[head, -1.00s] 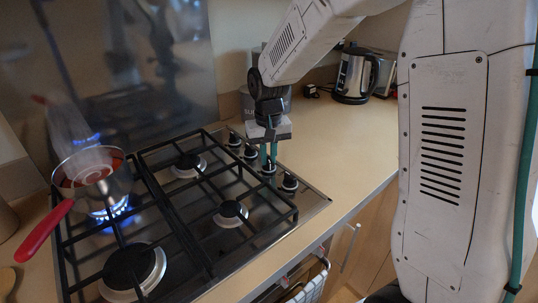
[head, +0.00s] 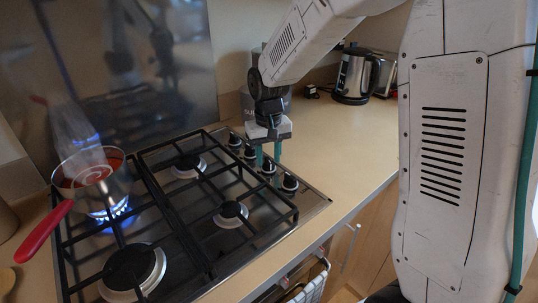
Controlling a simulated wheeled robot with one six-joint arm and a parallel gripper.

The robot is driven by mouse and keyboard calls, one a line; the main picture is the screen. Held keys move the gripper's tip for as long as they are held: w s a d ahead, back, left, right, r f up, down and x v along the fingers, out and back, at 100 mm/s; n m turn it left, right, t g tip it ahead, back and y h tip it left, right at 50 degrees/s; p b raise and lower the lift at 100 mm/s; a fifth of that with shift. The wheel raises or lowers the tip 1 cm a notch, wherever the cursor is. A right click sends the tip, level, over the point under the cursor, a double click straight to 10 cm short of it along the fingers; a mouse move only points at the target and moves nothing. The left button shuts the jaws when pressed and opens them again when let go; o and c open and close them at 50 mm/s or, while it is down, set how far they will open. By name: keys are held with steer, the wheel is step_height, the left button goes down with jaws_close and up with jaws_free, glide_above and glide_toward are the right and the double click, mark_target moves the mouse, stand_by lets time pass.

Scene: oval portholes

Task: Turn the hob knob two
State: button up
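The hob (head: 215,245) has a row of several dark knobs along its right side. The knob second from the front (head: 268,167) is directly below my gripper (head: 268,160). My gripper points down, its two green fingers apart, one on each side above this knob. I cannot tell whether a fingertip touches it. The front knob (head: 290,183) and the knob behind the gripper (head: 250,153) stand clear of the fingers. The rearmost knob (head: 235,139) is farther back. The exact turn of each knob is too small to read.
A steaming pot (head: 92,185) with a red handle (head: 44,230) sits over a lit blue flame at the hob's left. A kettle (head: 354,75) stands at the back of the counter. The counter (head: 345,150) right of the knobs is clear.

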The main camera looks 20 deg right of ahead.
mark_target(268, 159)
steer(key=shift+r, duration=0.1)
step_height(268, 159, up, 8)
steer(key=shift+f, duration=0.15)
stand_by(0.5)
steer(key=s+d+r, duration=0.1)
steer(key=s+r, duration=0.1)
steer(key=s, duration=1.3)
steer(key=s+d+r+t, duration=0.1)
steer(key=s+d+r, duration=0.1)
steer(key=s, duration=1.3)
steer(key=shift+d+r, duration=0.15)
steer(key=shift+r, duration=0.4)
steer(key=shift+s, duration=0.1)
